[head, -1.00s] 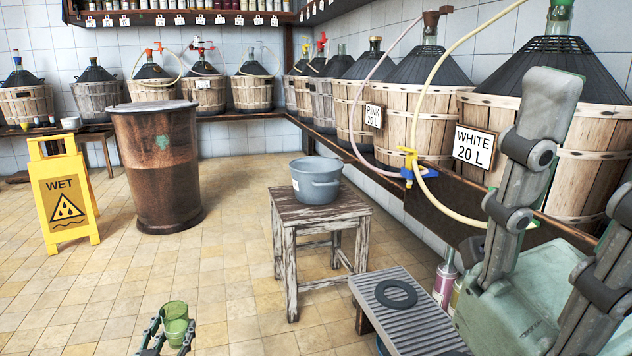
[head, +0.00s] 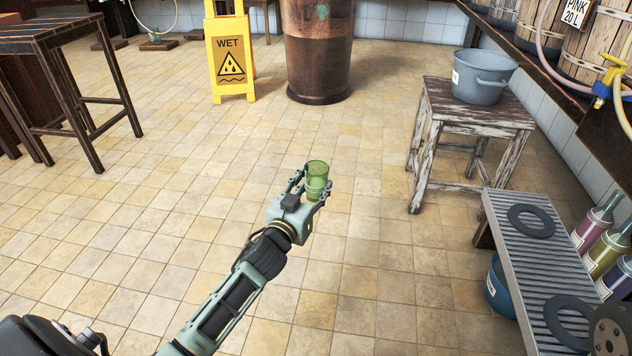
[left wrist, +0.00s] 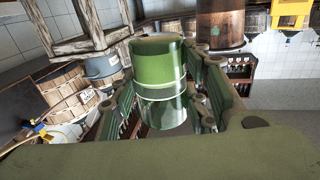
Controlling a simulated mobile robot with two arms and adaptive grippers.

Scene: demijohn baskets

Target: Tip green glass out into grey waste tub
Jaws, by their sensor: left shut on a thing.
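The green glass (head: 317,174) is held upright, or nearly so, above the tiled floor in the head view. My left gripper (head: 312,192) is shut on it, with the fingers around its sides. In the left wrist view the glass (left wrist: 158,85) stands between the two fingers; I cannot tell clearly whether it holds liquid. The grey waste tub (head: 480,78) stands on a worn wooden stool (head: 478,112), to the right of and beyond the gripper. The tub also shows in the left wrist view (left wrist: 103,68). My right gripper is not in view.
A slatted grey rack (head: 520,265) with dark rings stands at the right, beside several bottles (head: 598,225). A blue bucket (head: 497,285) is below it. A yellow wet-floor sign (head: 230,60) and a brown barrel (head: 317,50) stand behind. The floor between gripper and stool is clear.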

